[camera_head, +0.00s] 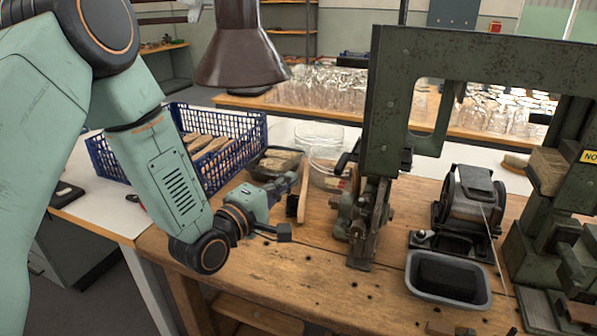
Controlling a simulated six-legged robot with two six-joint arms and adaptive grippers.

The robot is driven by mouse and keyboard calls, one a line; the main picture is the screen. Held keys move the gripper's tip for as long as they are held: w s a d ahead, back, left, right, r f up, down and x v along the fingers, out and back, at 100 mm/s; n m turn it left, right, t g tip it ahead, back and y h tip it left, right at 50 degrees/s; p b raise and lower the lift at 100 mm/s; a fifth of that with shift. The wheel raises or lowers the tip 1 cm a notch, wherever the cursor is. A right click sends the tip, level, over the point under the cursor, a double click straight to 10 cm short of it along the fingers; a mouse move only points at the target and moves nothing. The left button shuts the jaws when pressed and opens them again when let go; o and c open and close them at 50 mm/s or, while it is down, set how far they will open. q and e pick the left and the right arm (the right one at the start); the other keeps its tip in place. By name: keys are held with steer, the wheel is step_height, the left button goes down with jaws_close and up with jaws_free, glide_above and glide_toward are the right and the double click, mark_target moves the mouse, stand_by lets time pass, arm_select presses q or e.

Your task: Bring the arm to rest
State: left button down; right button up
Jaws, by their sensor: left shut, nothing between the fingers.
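My left arm comes in from the left, bent down over the wooden bench (265,268). My left gripper (291,179) is shut and empty. It hangs above the bench, left of the green machine frame (385,120). A curved wooden piece (304,195) stands just right of its fingertips; I cannot tell whether they touch. A dark tray (275,163) with pale material lies behind the gripper. My right gripper is not in view.
A blue crate (245,130) with wooden pieces stands behind my left arm. A clear container (322,165) is close to the gripper. A grey bin (447,279) and a dark motor unit (470,195) stand to the right. The bench's front left is mostly clear.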

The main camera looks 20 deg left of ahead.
arm_select(q)
steer(key=shift+v, duration=0.95)
steer(key=shift+f, duration=0.1)
steer(key=s+f+m+g+y, duration=0.1)
steer(key=s+f+m+g, duration=0.35)
steer(key=f, duration=0.45)
steer(key=s+f+m+g+y, duration=0.2)
steer(key=s+f+m+g, duration=0.3)
steer(key=f, duration=0.4)
steer(key=s+f+m+g, duration=0.1)
steer(key=s+f+g, duration=0.1)
steer(key=s+f, duration=0.3)
steer(key=s+f+m+g+y+b, duration=0.1)
steer(key=s+f, duration=0.4)
steer(key=s, duration=0.8)
steer(key=s+f+m+g+b, duration=0.1)
steer(key=s+f+m+g, duration=0.2)
steer(key=s, duration=0.6)
steer(key=shift+f+g+y, duration=0.3)
steer(key=shift+f+g, duration=0.6)
steer(key=shift+g, duration=0.05)
